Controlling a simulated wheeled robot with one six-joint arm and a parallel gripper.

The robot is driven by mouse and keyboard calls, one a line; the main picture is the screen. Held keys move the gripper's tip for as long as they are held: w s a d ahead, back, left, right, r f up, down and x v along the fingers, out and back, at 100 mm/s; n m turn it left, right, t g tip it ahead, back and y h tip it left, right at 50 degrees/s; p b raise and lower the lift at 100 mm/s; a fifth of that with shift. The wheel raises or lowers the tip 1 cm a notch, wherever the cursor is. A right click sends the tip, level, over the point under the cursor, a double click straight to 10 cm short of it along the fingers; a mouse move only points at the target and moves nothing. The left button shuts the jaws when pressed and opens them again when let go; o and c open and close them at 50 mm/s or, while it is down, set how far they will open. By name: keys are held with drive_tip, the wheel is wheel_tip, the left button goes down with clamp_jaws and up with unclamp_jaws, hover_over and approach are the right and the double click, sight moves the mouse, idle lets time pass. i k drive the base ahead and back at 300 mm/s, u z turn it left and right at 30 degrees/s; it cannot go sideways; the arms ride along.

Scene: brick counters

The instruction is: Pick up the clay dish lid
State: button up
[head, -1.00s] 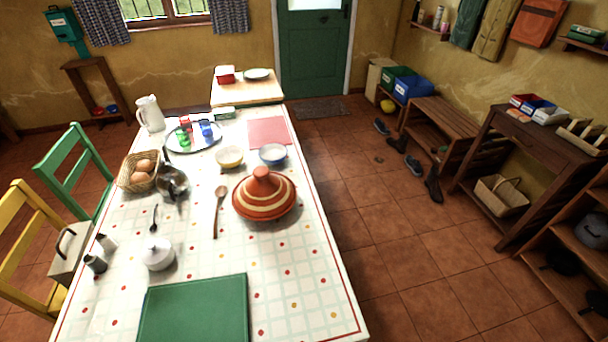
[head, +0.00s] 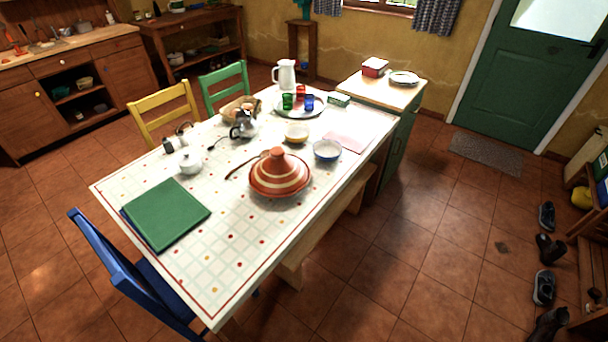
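The clay dish lid (head: 281,172) is a terracotta cone with cream bands and a knob on top. It sits upright on the table (head: 222,279), right of its middle in the head view. I cannot clearly tell the dish base under it from the lid. A blue-and-white bowl (head: 327,150) stands just behind it to the right, and a wooden spoon (head: 243,167) lies to its left. My gripper is not in view.
A blue chair (head: 125,277) stands at the front left, a bench (head: 330,219) along the right side.

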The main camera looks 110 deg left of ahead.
sight(279, 173)
drive_tip(key=u, duration=1.65)
drive_tip(key=i, duration=2.05)
drive_tip(key=u, duration=4.45)
drive_tip(key=i, duration=1.7)
